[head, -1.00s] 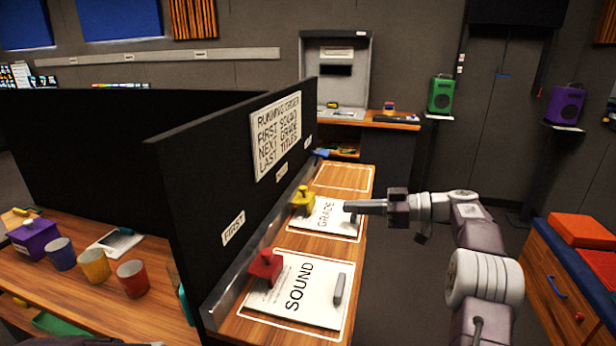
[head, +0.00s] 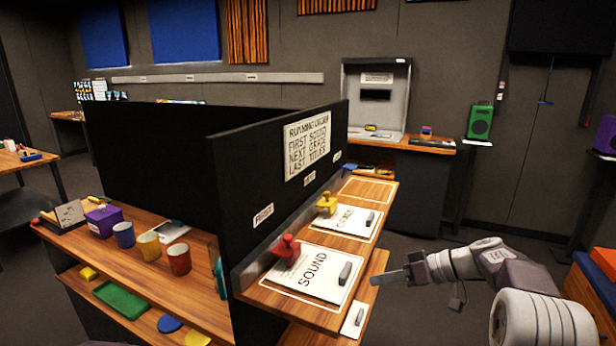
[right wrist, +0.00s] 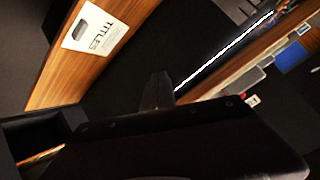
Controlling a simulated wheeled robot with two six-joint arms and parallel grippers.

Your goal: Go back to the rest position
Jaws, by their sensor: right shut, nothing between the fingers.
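My right gripper (head: 378,280) is shut and empty. It hangs in the air just right of the narrow wooden shelf (head: 245,294), apart from the papers. Its dark fingers also show in the right wrist view (right wrist: 158,92). The SOUND paper (head: 330,260) lies on the near part of the shelf, with a red knobbed piece (head: 287,250) and a grey bar on it. The GRADE paper (head: 346,222) lies behind it, with a yellow knobbed piece (head: 326,204) and a grey bar. My left gripper is not in view.
A white TITLES card (right wrist: 95,32) lies on a wooden board in the right wrist view. The far outlined space (head: 368,191) is empty. A black partition (head: 230,170) stands left of the shelf. An orange-topped cabinet is at the right edge. Dark floor is open beyond my right arm.

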